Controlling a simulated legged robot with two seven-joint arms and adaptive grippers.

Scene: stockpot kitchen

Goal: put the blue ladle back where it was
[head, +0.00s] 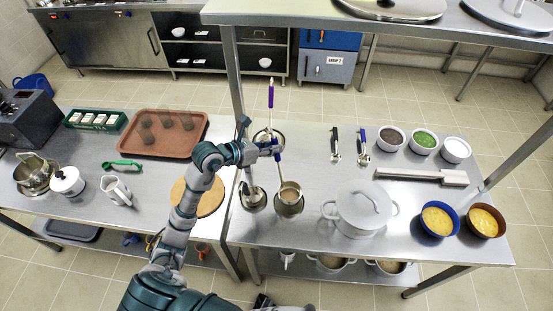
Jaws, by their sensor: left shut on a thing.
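My left gripper (275,149) is shut on the blue ladle (279,157), just under the shelf post. The blue ladle's handle stands nearly upright at the fingers, and its shaft runs down toward a steel pot (290,208) at the front. Whether the ladle's bowl rests on the pot's bottom or hangs above it I cannot tell. Another steel pot (252,203) stands close on its left. A ladle with a purple handle (270,99) stands upright at a third steel pot (278,135) behind the gripper. My right gripper is not in view.
A white lidded pot (362,209) stands right of the steel pots. Two utensils (335,145) (362,146) lie behind it. Soup bowls (438,220) (484,221) are at the right. A round wooden board (205,204) lies under my left arm. A steel post (235,85) rises beside the gripper.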

